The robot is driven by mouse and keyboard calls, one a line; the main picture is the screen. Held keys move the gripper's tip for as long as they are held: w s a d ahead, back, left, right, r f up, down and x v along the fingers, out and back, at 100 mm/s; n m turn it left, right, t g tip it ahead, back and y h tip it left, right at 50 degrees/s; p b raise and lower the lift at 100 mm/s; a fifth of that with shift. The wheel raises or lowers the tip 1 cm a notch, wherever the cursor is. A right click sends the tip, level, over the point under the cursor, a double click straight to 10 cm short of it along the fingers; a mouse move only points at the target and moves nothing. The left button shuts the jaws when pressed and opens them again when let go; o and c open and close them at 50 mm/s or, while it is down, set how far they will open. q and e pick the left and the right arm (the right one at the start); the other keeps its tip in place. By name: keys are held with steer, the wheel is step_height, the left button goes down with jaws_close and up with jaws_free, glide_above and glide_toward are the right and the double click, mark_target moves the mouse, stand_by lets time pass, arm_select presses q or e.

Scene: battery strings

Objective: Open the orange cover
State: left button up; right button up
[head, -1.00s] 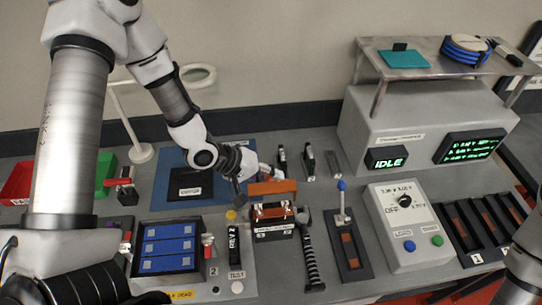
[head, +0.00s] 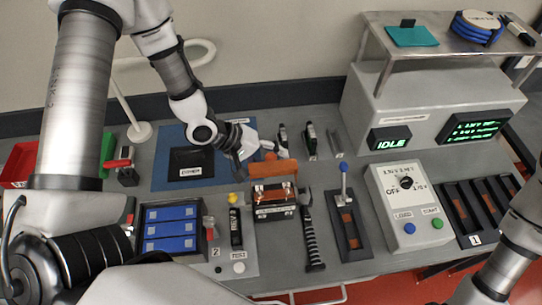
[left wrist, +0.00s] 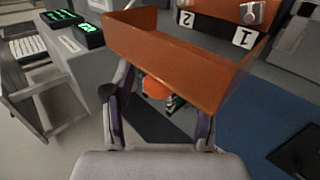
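The orange cover (head: 272,168) stands raised at the back of a small dark box (head: 274,212), whose inside shows in the head view. In the left wrist view the cover (left wrist: 170,55) is a wide orange panel with side walls, filling the upper middle. My left gripper (head: 268,151) is just behind the cover. In the left wrist view its fingers (left wrist: 158,112) are spread apart, with an orange rounded piece (left wrist: 155,88) showing between them. Contact with the cover is unclear. My right gripper is out of view; only part of that arm shows at lower right.
A black-handled tool (head: 312,240) lies right of the box, beside a blue-knobbed lever (head: 343,190). A blue battery tray (head: 171,228) is to the left.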

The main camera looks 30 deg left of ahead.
arm_select(q)
steer(key=v, duration=1.2)
